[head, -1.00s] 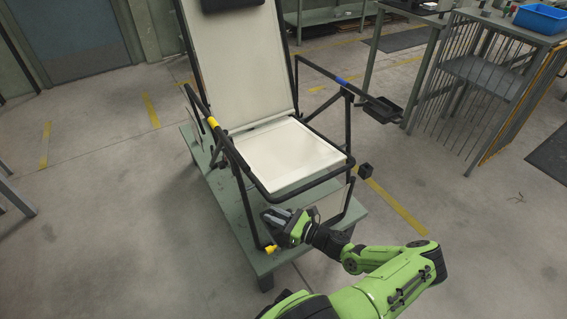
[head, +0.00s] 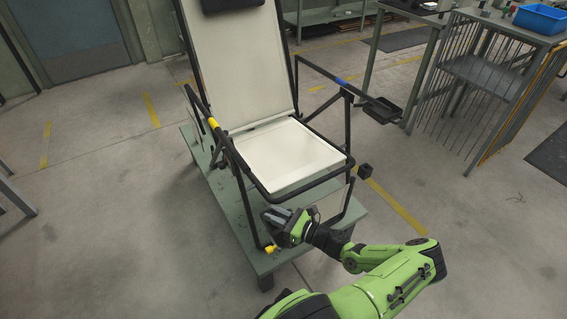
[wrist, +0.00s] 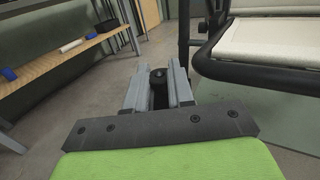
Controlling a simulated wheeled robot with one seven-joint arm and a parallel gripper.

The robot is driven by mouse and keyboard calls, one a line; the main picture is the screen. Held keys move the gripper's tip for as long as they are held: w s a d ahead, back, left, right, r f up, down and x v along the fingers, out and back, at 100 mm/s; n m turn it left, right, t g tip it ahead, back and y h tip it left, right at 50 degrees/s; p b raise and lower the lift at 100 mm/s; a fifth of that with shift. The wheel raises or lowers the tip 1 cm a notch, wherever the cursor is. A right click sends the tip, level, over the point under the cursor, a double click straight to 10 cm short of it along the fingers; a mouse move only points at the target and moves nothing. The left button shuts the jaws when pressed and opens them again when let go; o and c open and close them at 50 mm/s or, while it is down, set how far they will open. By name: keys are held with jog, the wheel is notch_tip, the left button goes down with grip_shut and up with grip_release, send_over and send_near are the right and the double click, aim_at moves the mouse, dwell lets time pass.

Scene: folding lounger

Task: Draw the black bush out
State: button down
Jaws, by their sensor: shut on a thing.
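The folding lounger (head: 288,153) has cream panels on a black tube frame and stands on a low green platform. In the head view my gripper (head: 273,215) is low at the front of the lounger, in front of the seat's front edge. In the wrist view my gripper (wrist: 158,82) is shut on a small dark round piece, the black bush (wrist: 158,73), seen between the two grey fingers. The head view hides the bush behind the fingers. I cannot tell whether it is still seated in the frame.
A yellow knob (head: 271,249) is just below my gripper, by the platform edge (head: 290,254). A black block (head: 365,171) is at the seat's right, and a black tray (head: 383,109) juts out beyond the right armrest. A barred cage (head: 470,90) stands at right.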

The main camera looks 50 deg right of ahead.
jog(key=shift+r+p, duration=2.4)
jog(key=shift+r, duration=0.5)
